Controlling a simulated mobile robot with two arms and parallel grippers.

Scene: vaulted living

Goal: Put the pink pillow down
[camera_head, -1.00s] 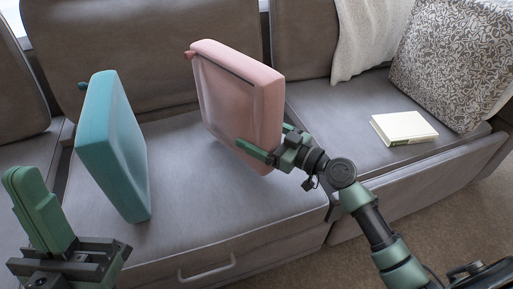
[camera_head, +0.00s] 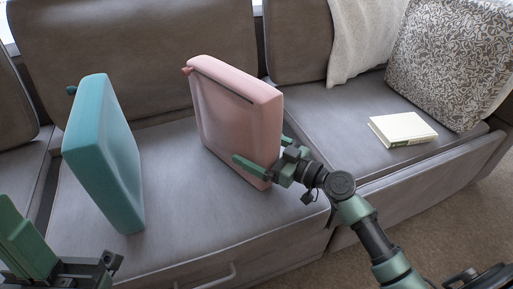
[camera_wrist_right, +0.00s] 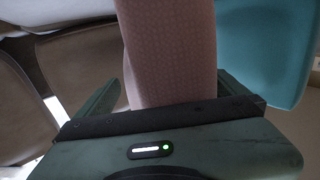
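The pink pillow (camera_head: 238,120) stands upright, slightly tilted, over the middle seat of the grey sofa in the head view. Its lower edge is at or very near the seat; I cannot tell if it touches. My right gripper (camera_head: 262,156) is shut on its lower right side, one finger on each face. In the right wrist view the pillow (camera_wrist_right: 172,50) fills the space between the fingers. My left gripper (camera_head: 22,238) is at the lower left, partly cut off, empty, its fingers seemingly together.
A teal pillow (camera_head: 103,155) stands upright to the left of the pink one. A white book (camera_head: 402,129) lies on the right seat. A patterned cushion (camera_head: 445,62) and a cream throw (camera_head: 363,40) are at the back right. The seat (camera_head: 185,205) between the pillows is bare.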

